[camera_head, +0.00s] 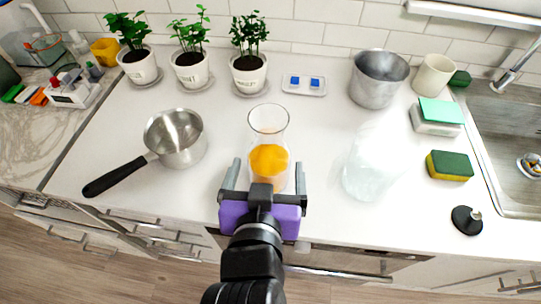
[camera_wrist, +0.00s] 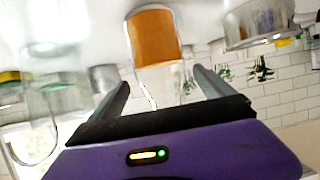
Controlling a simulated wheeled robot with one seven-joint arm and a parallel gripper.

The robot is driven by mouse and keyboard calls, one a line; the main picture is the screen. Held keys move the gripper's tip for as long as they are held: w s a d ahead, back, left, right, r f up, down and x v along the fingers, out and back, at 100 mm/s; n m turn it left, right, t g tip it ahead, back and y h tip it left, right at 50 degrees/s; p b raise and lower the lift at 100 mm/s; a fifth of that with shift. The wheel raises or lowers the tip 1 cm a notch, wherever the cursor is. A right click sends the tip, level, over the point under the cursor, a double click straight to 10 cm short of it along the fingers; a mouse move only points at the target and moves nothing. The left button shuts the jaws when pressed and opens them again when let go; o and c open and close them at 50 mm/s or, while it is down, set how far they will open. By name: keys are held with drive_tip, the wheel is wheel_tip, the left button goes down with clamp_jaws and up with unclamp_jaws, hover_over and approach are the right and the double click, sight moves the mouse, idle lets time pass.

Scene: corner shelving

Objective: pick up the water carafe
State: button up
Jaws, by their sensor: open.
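A clear glass carafe-shaped vessel (camera_head: 268,120) with a flared rim stands upright near the counter's front, with orange contents in its lower part. It also shows in the wrist view (camera_wrist: 153,38), between and beyond the fingers. My gripper (camera_head: 267,163) is open, with one finger on each side of the vessel's lower body. The fingers also show in the wrist view (camera_wrist: 161,79). I cannot tell whether either finger touches the glass. A second, pale see-through vessel (camera_head: 368,170) stands to the right, its outline faint. Which of the two is the water carafe is not certain.
A saucepan (camera_head: 182,145) with a black handle is on the left. Potted plants (camera_head: 190,70) line the wall. A metal pot (camera_head: 378,80), beige cup (camera_head: 434,75), sponge (camera_head: 449,166) and black stopper (camera_head: 466,220) are on the right, near the sink (camera_head: 510,130).

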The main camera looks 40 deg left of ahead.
drive_tip(key=x, duration=0.5)
drive_tip(key=shift+w+a+f+p, duration=0.2)
drive_tip(key=shift+p, duration=0.15)
drive_tip(key=c, duration=1.9)
drive_tip(key=shift+r, duration=0.15)
clamp_jaws()
drive_tip(key=shift+r, duration=0.2)
wheel_tip(320, 180, up, 19)
drive_tip(key=p, duration=0.1)
